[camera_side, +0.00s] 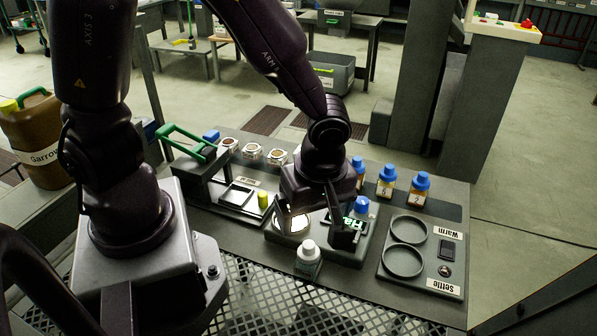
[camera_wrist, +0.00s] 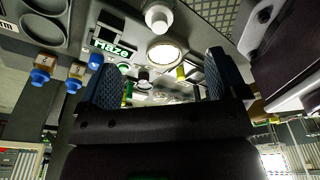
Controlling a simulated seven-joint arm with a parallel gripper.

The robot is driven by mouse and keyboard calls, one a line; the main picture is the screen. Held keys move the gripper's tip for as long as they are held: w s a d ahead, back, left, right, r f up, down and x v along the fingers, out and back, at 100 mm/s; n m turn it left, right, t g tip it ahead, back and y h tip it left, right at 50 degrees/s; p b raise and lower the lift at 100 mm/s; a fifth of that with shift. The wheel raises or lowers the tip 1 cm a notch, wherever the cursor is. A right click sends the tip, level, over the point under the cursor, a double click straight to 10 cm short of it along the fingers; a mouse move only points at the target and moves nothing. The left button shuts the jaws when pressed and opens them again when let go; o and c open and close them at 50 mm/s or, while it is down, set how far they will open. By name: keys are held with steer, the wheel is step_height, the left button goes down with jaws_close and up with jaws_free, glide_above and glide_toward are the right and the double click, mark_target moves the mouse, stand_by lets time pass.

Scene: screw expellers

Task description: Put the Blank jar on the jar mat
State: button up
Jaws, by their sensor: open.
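A pale jar with a white cap (camera_side: 308,258) stands upright at the front edge of the bench, just in front of a lit round plate (camera_side: 292,224). It also shows near the top of the wrist view (camera_wrist: 158,17). Its label is too small to read, so I cannot confirm it is the Blank jar. No surface is legibly marked as the jar mat. My gripper (camera_side: 318,222) hangs over the unit with the lit plate, behind the white-capped jar. In the wrist view its two fingers (camera_wrist: 160,78) are wide apart with nothing held between them.
A display reading "Haze" (camera_wrist: 112,48) is beside the lit plate. Blue-capped bottles (camera_side: 387,181) stand behind on the right. A panel with two round rings (camera_side: 403,261), labelled Warm and Settle, is at the right. Small round dishes (camera_side: 252,152) and a green-handled press (camera_side: 190,140) are at the left.

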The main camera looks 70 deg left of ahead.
steer(key=s+a+r+m+t+h, duration=0.1)
steer(key=s+a+r+m+t, duration=0.1)
steer(key=r+m, duration=0.6)
steer(key=s+a+r+m+t+h, duration=0.1)
steer(key=s+a+r+m+t, duration=0.2)
steer(key=r+m, duration=0.6)
step_height(320, 180, up, 2)
steer(key=s+a, duration=0.1)
steer(key=a, duration=0.1)
steer(key=shift+a, duration=0.3)
steer(key=shift+s+a+r+m+t, duration=0.1)
steer(key=shift+s+r+m+t, duration=0.1)
steer(key=shift+m+t, duration=0.1)
steer(key=shift+c, duration=1.4)
steer(key=c, duration=0.4)
steer(key=shift+c, duration=0.2)
steer(key=shift+a, duration=0.15)
